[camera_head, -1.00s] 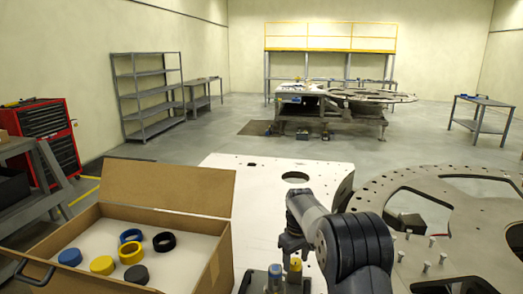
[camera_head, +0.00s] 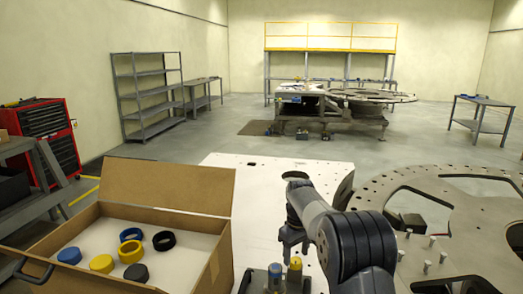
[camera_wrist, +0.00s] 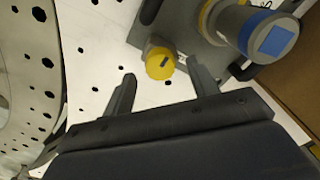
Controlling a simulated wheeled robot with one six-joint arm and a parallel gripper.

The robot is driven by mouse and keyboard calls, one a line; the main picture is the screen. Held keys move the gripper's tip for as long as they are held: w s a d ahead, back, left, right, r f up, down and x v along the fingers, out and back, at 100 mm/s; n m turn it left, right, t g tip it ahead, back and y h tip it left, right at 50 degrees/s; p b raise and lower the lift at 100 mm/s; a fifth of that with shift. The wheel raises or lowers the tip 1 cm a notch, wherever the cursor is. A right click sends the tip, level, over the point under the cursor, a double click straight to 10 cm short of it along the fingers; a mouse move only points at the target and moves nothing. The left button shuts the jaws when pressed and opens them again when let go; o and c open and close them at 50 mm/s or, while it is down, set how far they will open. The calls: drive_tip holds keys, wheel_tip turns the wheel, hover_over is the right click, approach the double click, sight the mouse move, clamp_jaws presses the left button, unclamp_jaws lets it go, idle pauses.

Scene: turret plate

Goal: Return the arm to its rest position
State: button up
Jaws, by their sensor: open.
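My arm (camera_head: 345,235) reaches up from the bottom of the head view and bends over the white plate (camera_head: 235,185). My gripper (camera_head: 292,250) hangs from its end, pointing down. In the wrist view my gripper (camera_wrist: 166,82) shows two dark fingers spread apart with nothing between them. Beyond the fingertips are a yellow-topped part (camera_wrist: 160,63) and a larger cylinder with a blue cap (camera_wrist: 273,37), on a grey holder. In the head view the yellow-topped part (camera_head: 295,264) and the blue-topped cylinder (camera_head: 275,272) stand just below and in front of my gripper.
An open cardboard box (camera_head: 222,262) at left holds several blue, yellow and black rings and caps. A large metal ring plate (camera_head: 470,235) with upright bolts lies at right. The white plate beyond my gripper is mostly clear. A red tool cabinet (camera_head: 50,140) stands far left.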

wheel_tip(320, 180, down, 2)
drive_tip(key=shift+f+m, duration=0.15)
drive_tip(key=shift+m, duration=0.15)
drive_tip(key=m, duration=0.4)
drive_tip(key=shift+m, duration=0.3)
drive_tip(key=m+b, duration=0.1)
drive_tip(key=m, duration=0.2)
drive_tip(key=shift+m, duration=0.4)
drive_tip(key=m+b, duration=0.1)
drive_tip(key=m, duration=0.3)
drive_tip(key=shift+m, duration=0.3)
drive_tip(key=m+b, duration=0.1)
drive_tip(key=m, duration=0.3)
drive_tip(key=shift+r+m+b, duration=0.3)
drive_tip(key=shift+r+b, duration=0.05)
drive_tip(key=shift+r, duration=1.1)
